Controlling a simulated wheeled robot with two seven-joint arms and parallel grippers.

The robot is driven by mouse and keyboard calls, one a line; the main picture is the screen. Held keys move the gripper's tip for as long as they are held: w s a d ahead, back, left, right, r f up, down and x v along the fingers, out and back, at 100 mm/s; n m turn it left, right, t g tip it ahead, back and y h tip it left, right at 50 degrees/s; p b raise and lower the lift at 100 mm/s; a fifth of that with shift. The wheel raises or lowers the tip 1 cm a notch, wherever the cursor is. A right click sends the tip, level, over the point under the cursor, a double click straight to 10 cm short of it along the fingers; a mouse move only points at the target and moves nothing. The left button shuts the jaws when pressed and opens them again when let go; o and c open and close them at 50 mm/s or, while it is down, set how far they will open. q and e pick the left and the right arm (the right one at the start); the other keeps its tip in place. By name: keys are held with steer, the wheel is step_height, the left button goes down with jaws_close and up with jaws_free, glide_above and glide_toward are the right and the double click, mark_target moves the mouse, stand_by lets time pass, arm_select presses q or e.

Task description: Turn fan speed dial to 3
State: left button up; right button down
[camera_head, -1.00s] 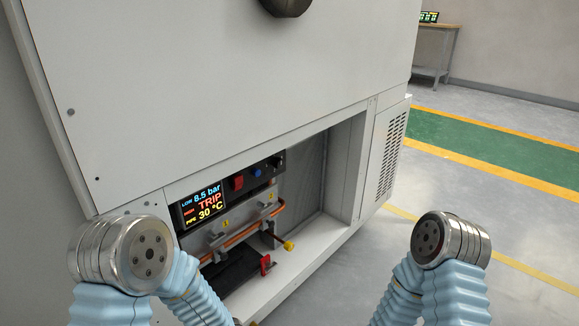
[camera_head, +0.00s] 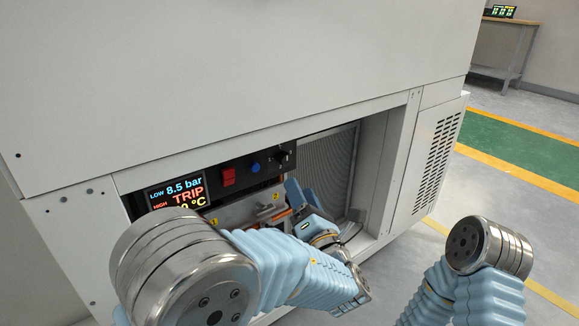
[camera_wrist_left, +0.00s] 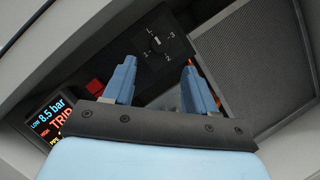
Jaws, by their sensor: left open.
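The fan speed dial (camera_head: 281,157) is a small black knob at the right end of the dark control panel. In the left wrist view the dial (camera_wrist_left: 156,43) shows a white mark, with small white markings around it; I cannot surely read its setting. My left gripper (camera_head: 301,193) is inside the cabinet opening, below and slightly right of the dial. In the left wrist view its two blue fingers (camera_wrist_left: 159,65) are spread apart, empty, with the dial beyond the gap between them. No contact with the dial shows. My right gripper is out of view; only my right arm's links show.
Left of the dial are a blue button (camera_head: 254,168), a red switch (camera_head: 228,177) and a display (camera_head: 177,194) reading 8.5 bar and TRIP. The cabinet's white frame (camera_head: 385,170) bounds the opening at right. A grey mesh panel (camera_wrist_left: 262,55) lies right of the dial.

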mark_target(286, 162)
arm_select(q)
steer(key=x, duration=0.9)
steer(key=shift+a+f, duration=0.1)
steer(key=shift+c, duration=0.3)
jaws_close()
steer(key=shift+b, duration=0.3)
